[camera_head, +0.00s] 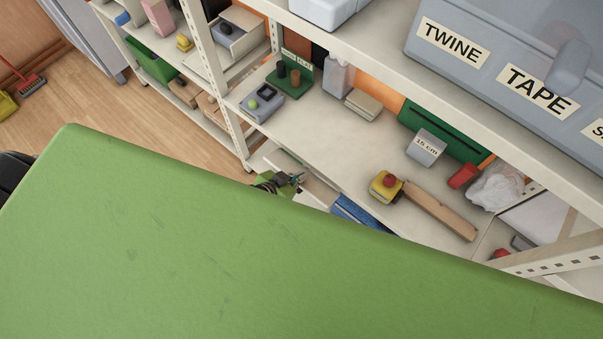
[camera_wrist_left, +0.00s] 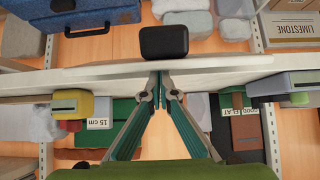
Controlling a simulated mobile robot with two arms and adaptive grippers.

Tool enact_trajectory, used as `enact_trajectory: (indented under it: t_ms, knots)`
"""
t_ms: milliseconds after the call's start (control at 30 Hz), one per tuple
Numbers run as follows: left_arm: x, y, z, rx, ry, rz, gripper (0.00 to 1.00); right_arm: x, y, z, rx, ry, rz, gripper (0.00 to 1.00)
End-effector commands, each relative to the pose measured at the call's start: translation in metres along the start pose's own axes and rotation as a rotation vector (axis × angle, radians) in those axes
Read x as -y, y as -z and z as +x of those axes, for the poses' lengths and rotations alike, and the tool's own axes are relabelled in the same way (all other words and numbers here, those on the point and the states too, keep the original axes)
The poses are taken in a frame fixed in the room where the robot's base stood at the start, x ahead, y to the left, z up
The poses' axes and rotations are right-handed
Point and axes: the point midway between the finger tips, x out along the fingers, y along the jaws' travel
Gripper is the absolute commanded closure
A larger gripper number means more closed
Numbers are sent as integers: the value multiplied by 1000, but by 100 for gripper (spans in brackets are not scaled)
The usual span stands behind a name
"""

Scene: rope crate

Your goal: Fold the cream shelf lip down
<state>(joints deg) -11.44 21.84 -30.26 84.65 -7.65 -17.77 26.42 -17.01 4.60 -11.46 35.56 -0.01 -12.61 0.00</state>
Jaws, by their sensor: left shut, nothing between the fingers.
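A cream board edge, which looks like the shelf lip (camera_wrist_left: 100,82), runs across the left wrist view. Its angle is hard to tell there, and I cannot clearly separate it from the cream shelf (camera_head: 340,140) in the head view. My left gripper (camera_head: 296,180) is just outside the shelf's front edge, low in the middle of the head view. In the left wrist view its fingers (camera_wrist_left: 164,88) are shut with nothing between them, tips close to the cream edge; contact is unclear. Most of my left arm is hidden. My right gripper is not in view.
On the shelf stand a grey device (camera_head: 262,103), a yellow block with a red knob (camera_head: 385,186), a wooden bar (camera_head: 438,209) and a grey "15 cm" block (camera_head: 426,148). A blue item (camera_head: 358,212) lies below. A perforated post (camera_head: 212,75) stands left.

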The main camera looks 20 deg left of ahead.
Motion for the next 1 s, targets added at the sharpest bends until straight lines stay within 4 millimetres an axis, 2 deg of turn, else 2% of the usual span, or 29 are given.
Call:
enact_trajectory:
  t_ms: [233, 800, 1000]
  knots:
    - [0, -7, 0, 3, 1, 0, 100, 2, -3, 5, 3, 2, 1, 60]
    - [1, -8, 0, 5, 1, 0, 100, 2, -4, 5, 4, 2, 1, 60]
    - [2, 3, -6, 4, 2, 0, 100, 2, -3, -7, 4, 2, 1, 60]
